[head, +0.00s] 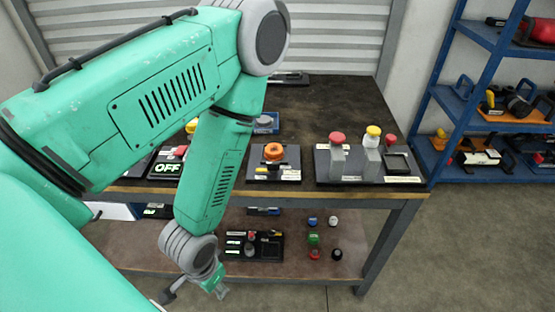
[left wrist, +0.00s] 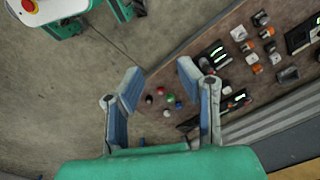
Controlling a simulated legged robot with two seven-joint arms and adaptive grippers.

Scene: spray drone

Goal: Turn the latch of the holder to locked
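No part is clearly readable as the holder's latch. An orange round knob (head: 273,151) sits on a dark plate (head: 290,173) near the table's front edge. To its right, a dark panel (head: 325,176) carries grey blocks with red and yellow caps and a square frame (head: 398,163). My left gripper (head: 220,292) hangs below the tabletop, in front of the lower shelf, apart from these devices. In the left wrist view its two fingers (left wrist: 160,86) are spread with nothing held between them. My left arm hides part of the tabletop. My right gripper is not in view.
An OFF display (head: 168,168) stands at left. The lower shelf (head: 290,273) holds a dark panel (head: 262,246) and several small coloured caps (head: 314,240). A blue rack (head: 470,90) with tools stands at right. Open floor lies in front.

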